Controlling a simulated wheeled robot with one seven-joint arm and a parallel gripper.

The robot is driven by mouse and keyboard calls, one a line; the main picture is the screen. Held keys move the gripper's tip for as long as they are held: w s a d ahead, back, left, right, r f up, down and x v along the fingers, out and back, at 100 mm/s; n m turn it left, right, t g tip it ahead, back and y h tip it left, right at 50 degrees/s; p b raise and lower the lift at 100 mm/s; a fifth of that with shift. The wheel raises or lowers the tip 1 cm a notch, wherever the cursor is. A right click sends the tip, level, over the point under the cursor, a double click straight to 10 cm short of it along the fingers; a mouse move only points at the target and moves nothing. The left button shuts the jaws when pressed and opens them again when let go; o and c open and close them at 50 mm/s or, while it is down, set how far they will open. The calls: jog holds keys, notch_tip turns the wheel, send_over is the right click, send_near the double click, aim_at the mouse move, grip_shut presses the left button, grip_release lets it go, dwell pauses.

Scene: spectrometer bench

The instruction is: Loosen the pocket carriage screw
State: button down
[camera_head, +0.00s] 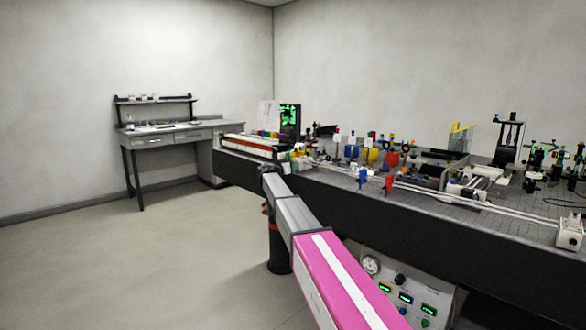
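The optical bench (470,235) runs from the centre to the right edge, its top crowded with small mounts and coloured parts. The pocket carriage screw cannot be picked out at this distance. My arm, with a pink link nearest me, reaches from the lower right toward the bench's far left end. Its far end, around my gripper (272,168), is small and dark beside the bench's left corner. The fingers cannot be made out, nor whether they touch or hold anything.
A control panel (405,290) with green displays and a round gauge sits under the bench. A grey side desk (165,140) with a shelf stands at the back left. A small screen (290,118) stands on the bench's far end. The floor at left is clear.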

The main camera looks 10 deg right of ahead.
jog(key=shift+n, duration=0.5)
jog(key=n, duration=2)
jog(key=shift+n, duration=0.3)
jog(key=c, duration=1.1)
grip_release()
